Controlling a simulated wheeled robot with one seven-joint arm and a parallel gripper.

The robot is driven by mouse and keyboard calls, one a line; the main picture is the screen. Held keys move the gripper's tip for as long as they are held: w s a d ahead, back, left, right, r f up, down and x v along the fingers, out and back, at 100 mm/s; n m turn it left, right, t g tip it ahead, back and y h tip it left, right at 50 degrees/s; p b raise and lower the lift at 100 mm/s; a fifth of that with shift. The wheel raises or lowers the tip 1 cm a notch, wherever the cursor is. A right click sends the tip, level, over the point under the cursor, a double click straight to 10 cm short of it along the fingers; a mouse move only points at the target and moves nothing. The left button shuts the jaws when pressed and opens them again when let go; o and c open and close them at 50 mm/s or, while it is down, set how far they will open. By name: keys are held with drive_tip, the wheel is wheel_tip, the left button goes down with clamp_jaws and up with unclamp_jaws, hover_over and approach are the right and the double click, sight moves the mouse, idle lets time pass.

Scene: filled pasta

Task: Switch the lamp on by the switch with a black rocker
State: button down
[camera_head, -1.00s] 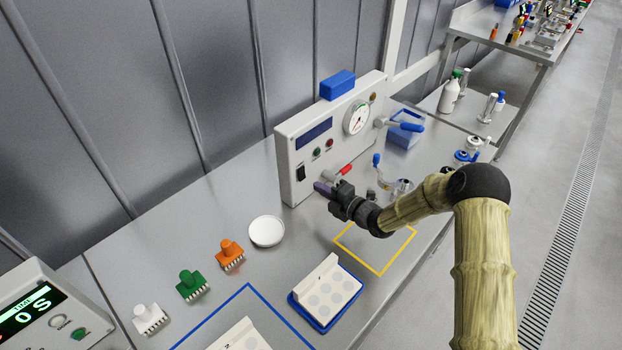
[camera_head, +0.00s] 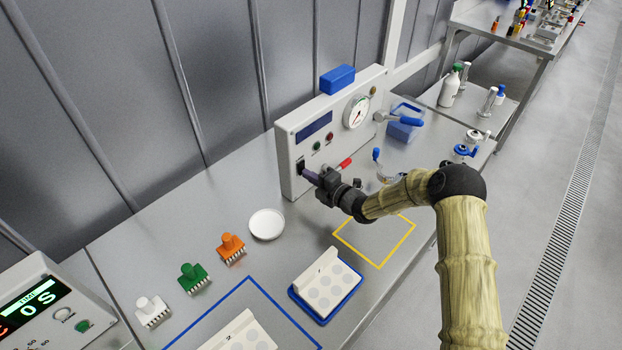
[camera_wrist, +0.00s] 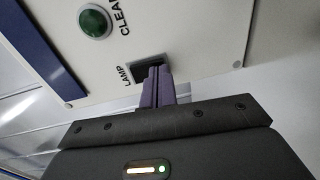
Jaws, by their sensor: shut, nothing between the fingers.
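The lamp switch, a black rocker (camera_wrist: 147,68) marked "LAMP", sits on the front of a white panel box (camera_head: 288,165). In the head view the rocker (camera_head: 300,167) is partly hidden by my fingertips. My gripper (camera_head: 309,177) is shut and empty, its purple fingers pointing at the rocker. In the wrist view the closed fingertips (camera_wrist: 158,72) overlap the rocker's right part and look to be at or touching it; exact contact cannot be told. Whether the rocker is pressed cannot be told.
Near the switch are a green button (camera_wrist: 94,22) marked "CLEA…", a red-handled valve (camera_head: 344,164) and a gauge (camera_head: 356,112). A white dish (camera_head: 266,224) and a yellow outlined square (camera_head: 378,263) lie on the bench. A blue block (camera_head: 337,80) rests on the box.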

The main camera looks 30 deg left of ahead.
drive_tip(key=shift+f, duration=0.1)
drive_tip(key=f+b+v, duration=0.2)
drive_tip(key=b+v, duration=0.2)
drive_tip(key=v, duration=0.9)
drive_tip(key=shift+s+d+f, duration=0.15)
drive_tip(key=shift+d+f, duration=0.25)
